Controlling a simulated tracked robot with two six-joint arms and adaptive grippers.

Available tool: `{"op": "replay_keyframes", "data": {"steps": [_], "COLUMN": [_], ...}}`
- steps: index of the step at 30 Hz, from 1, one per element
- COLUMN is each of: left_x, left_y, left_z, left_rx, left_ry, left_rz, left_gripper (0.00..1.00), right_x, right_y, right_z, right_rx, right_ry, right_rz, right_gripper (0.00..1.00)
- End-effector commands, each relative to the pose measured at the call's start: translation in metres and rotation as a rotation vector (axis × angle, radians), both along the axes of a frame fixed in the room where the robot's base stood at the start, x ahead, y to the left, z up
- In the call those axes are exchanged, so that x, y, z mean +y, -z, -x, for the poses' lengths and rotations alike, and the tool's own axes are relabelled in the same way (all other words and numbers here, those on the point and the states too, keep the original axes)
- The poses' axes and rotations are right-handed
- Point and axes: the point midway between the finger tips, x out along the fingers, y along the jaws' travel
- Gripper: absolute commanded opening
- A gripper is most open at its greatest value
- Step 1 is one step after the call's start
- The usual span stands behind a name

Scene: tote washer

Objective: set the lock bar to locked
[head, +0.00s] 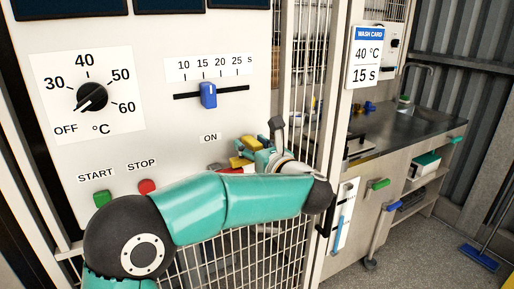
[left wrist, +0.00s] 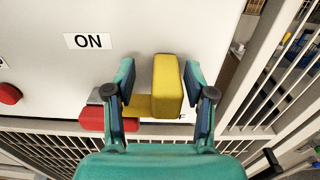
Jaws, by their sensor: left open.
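No part is labelled as the lock bar, so I cannot tell for sure which it is. In the left wrist view, a yellow L-shaped handle (left wrist: 167,88) stands out from the white panel, below and right of the ON label. A red block (left wrist: 104,118) with a grey edge lies just left of its foot. My left gripper (left wrist: 160,76) is open, with one finger on each side of the yellow handle's upright part and gaps visible. In the head view, the yellow part (head: 240,161) and the red block (head: 229,170) are partly hidden by my left gripper (head: 257,146).
The panel also has a temperature dial (head: 91,97), a blue slider (head: 208,95), a green START button (head: 102,198) and a red STOP button (head: 147,187). White mesh bars (left wrist: 275,85) stand close on the right. A blue handle (head: 338,230) sits on a white plate farther right.

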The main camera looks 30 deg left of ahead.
Motion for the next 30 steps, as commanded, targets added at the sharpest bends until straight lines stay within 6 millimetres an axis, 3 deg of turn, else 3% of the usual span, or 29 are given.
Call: {"op": "replay_keyframes", "data": {"steps": [5, 18, 24, 30], "left_x": [-0.017, -0.090, -0.104, -0.105], "left_y": [0.000, 0.001, 0.002, 0.002], "left_z": [0.008, 0.047, 0.055, 0.056], "left_rx": [0.000, 0.001, 0.002, 0.002], "left_ry": [0.005, 0.003, -0.001, -0.001], "left_rz": [-0.001, 0.000, 0.000, 0.000], "left_gripper": [0.54, 0.54, 0.54, 0.54], "right_x": [0.000, 0.000, 0.000, 0.000], "right_y": [0.000, 0.000, 0.000, 0.000], "right_z": [0.000, 0.000, 0.000, 0.000], "right_rx": [0.000, 0.000, 0.000, 0.000], "right_ry": [0.000, 0.000, 0.000, 0.000], "right_rz": [0.000, 0.000, 0.000, 0.000], "right_gripper": [0.40, 0.40, 0.40, 0.40]}}
